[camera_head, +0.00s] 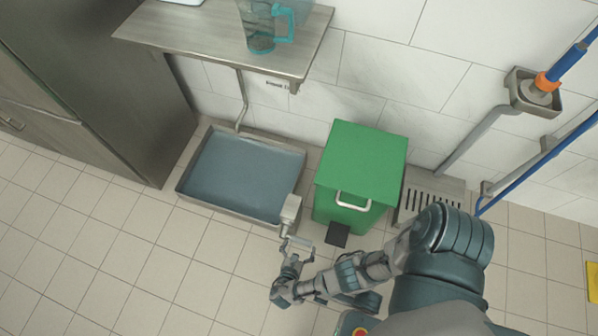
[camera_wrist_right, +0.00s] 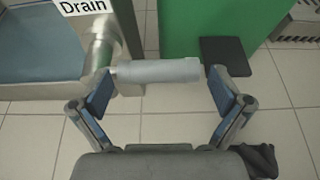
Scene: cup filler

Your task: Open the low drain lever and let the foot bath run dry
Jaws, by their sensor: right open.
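The foot bath (camera_head: 228,211) is a shallow metal tray on the floor, filled with blue-grey water (camera_head: 245,178). A metal drain fitting (camera_head: 291,208) sits at its front right corner; its "Drain" label (camera_wrist_right: 83,8) shows in the wrist view. The drain lever's grey handle (camera_wrist_right: 158,71) lies level across the wrist view, and the lever (camera_head: 297,241) also shows low beside the bath in the head view. My right gripper (camera_wrist_right: 160,84) is open, with one blue-padded finger near each end of the handle. Contact is unclear. My left gripper is out of view.
A green pedal bin (camera_head: 358,165) stands right of the bath, its black pedal (camera_head: 338,235) close to my right gripper. A shelf (camera_head: 200,38) with a clear jug (camera_head: 260,25) hangs above. A floor grate (camera_head: 430,195) lies farther right. The front tiles are clear.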

